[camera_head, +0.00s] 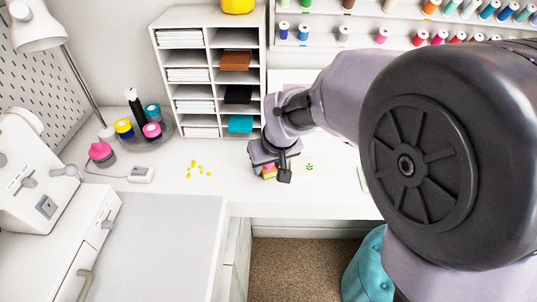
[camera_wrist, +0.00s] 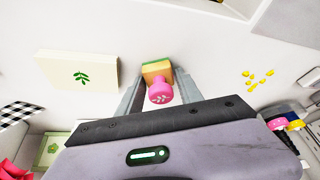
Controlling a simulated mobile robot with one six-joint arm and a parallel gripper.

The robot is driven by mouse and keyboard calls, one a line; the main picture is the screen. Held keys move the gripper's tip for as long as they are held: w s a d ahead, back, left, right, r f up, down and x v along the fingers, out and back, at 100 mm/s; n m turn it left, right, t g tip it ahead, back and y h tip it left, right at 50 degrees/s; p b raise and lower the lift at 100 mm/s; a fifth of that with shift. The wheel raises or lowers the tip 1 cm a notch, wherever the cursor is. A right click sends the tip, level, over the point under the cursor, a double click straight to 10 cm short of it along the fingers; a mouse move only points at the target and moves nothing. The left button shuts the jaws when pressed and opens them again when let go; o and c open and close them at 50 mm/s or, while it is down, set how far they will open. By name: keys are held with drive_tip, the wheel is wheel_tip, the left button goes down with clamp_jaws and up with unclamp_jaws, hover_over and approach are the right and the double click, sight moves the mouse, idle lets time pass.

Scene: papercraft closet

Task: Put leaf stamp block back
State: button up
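The leaf stamp block (camera_wrist: 157,70) has a round pink knob with a pale leaf mark and a yellow body with a green layer. In the wrist view it sits between the two fingertips of my gripper (camera_wrist: 158,80), which appear to touch its sides. In the head view my gripper (camera_head: 270,166) is low over the white desk, and a small yellow and pink part of the block (camera_head: 268,173) shows under it. I cannot tell if the block touches the desk. A cream card with a green leaf print (camera_wrist: 78,75) lies beside it; it also shows in the head view (camera_head: 310,167).
A white shelf organizer (camera_head: 208,70) with papers and stamp pads stands behind my gripper. Yellow pieces (camera_head: 198,168) lie on the desk to the left. A teal stool (camera_head: 366,268) is below.

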drive_tip(key=shift+o, duration=0.9)
drive_tip(key=shift+r, duration=0.1)
drive_tip(key=p+v, duration=0.5)
drive_tip(key=v, duration=0.6)
drive_tip(key=s+d+r+m, duration=0.2)
drive_tip(key=s+d+m, duration=0.2)
drive_tip(key=s, duration=0.5)
drive_tip(key=s+d+r+m+t, duration=0.1)
drive_tip(key=s+d+r+m, duration=0.2)
drive_tip(key=s, duration=0.7)
drive_tip(key=shift+d+r+m, duration=0.15)
drive_tip(key=shift+d+m, duration=0.65)
drive_tip(key=shift+d, duration=0.05)
